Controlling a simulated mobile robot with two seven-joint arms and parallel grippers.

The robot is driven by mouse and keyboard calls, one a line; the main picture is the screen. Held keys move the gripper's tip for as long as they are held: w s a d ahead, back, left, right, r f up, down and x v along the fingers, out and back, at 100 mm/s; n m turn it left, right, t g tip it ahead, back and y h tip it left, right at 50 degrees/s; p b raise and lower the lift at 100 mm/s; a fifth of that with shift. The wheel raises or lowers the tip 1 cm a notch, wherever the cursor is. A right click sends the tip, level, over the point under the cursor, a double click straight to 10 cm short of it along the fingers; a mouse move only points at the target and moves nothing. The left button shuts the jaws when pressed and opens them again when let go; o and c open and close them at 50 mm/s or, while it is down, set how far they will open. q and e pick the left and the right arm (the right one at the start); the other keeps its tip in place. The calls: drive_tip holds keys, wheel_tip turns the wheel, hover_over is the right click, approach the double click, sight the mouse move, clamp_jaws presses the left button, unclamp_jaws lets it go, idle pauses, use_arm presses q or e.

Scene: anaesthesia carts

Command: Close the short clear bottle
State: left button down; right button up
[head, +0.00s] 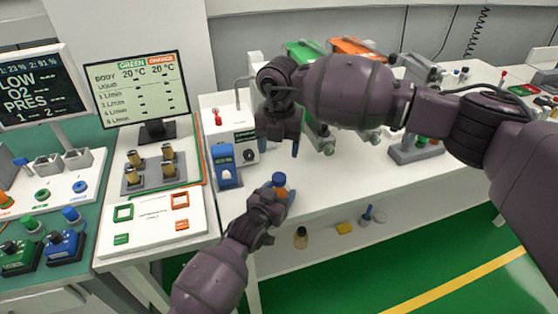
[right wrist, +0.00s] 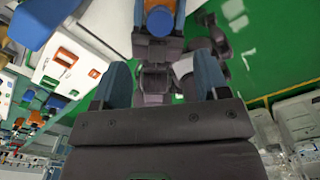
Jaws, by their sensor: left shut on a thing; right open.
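A small bottle (head: 280,191) with an orange body and a round blue top (head: 279,179) stands in my left gripper (head: 278,197) at the front edge of the white counter. The gripper is shut around it. In the right wrist view the blue top (right wrist: 159,21) is seen from above, with orange beside it; I cannot tell how firmly the top sits. My right gripper (head: 280,143) is open and empty, pointing down, above and behind the bottle. In the right wrist view its two blue-grey fingers (right wrist: 162,85) are spread wide, with the left gripper beyond them.
A blue-and-white device (head: 226,166) stands left of the bottle on the counter. A monitor (head: 138,90) and a rack of brass-coloured vials (head: 150,172) are further left. The counter right of the bottle is clear.

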drive_tip(key=shift+r, duration=1.35)
use_arm(q)
drive_tip(key=shift+c, duration=0.8)
unclamp_jaws()
drive_tip(key=p+v, duration=0.1)
drive_tip(key=v, duration=1)
use_arm(e)
drive_tip(key=shift+r, duration=0.7)
use_arm(q)
drive_tip(key=shift+w, duration=0.1)
drive_tip(key=shift+f, duration=0.1)
